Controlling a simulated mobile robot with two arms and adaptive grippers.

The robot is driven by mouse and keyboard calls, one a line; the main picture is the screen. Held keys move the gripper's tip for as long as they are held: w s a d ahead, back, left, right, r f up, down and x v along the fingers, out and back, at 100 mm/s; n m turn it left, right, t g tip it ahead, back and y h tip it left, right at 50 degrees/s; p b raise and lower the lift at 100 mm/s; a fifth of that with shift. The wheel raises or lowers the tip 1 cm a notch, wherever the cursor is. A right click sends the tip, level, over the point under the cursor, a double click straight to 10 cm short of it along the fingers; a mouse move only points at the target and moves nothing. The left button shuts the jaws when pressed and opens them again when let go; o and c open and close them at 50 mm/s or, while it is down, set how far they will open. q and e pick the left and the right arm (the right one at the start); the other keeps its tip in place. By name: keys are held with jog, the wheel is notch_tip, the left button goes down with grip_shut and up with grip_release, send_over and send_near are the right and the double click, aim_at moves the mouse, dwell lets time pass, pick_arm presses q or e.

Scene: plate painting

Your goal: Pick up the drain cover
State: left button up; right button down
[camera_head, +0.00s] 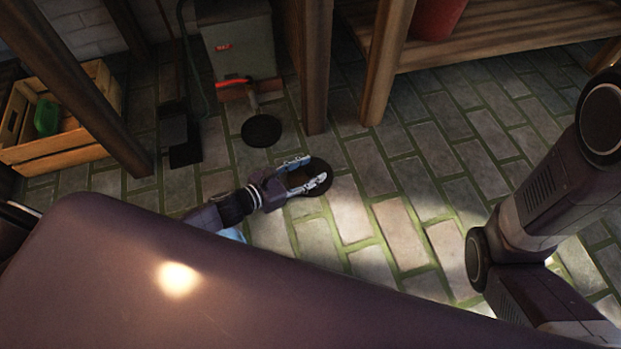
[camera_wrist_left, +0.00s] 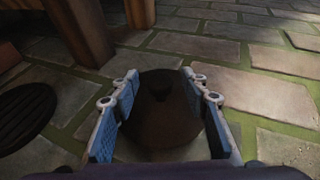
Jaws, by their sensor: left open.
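A black round slatted cover (camera_wrist_left: 24,114), which looks like the drain cover, lies flat on the stone floor at the left of the left wrist view. In the head view it is the black disc (camera_head: 261,130) in front of the grey box. My left gripper (camera_head: 308,174) is open, to the right of and nearer than this disc, not touching it. Between its fingers (camera_wrist_left: 160,95) shows a dark brown round opening or disc (camera_wrist_left: 165,125); I cannot tell its depth. Nothing is seen gripped. My right gripper is out of view.
A wooden crate (camera_head: 62,150) with a green item stands at the left. A grey box (camera_head: 238,48), a red-handled tool (camera_head: 236,83) and wooden posts (camera_head: 387,60) stand behind the disc. Stone floor (camera_head: 430,190) is clear to the right.

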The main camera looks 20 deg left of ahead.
pick_arm(q)
jog(key=shift+w+d, duration=0.1)
jog(key=shift+w, duration=0.05)
grip_shut()
jog(key=shift+r, duration=0.15)
dwell(0.4)
